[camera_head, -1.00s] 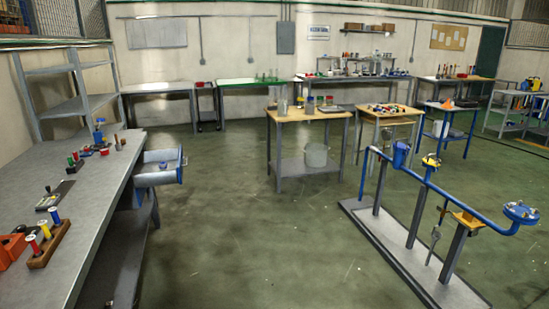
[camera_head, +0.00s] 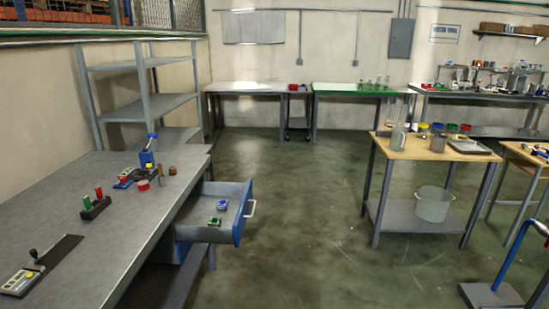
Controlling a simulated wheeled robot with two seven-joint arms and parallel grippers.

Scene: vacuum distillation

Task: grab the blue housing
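A small blue part (camera_head: 222,205), which looks like the blue housing, lies in the open drawer (camera_head: 246,222) of the grey workbench at the left. A small green part (camera_head: 215,221) lies just in front of it in the drawer. A blue upright device (camera_head: 147,158) also stands at the far end of the bench top; I cannot tell for sure which blue thing is the housing. Neither of my grippers is in view.
The grey workbench (camera_head: 90,225) fills the left, with several small tools on it. A wooden-topped table (camera_head: 410,150) stands to the right with a bucket (camera_head: 433,205) on its lower shelf. The green floor (camera_head: 310,220) between bench and table is clear.

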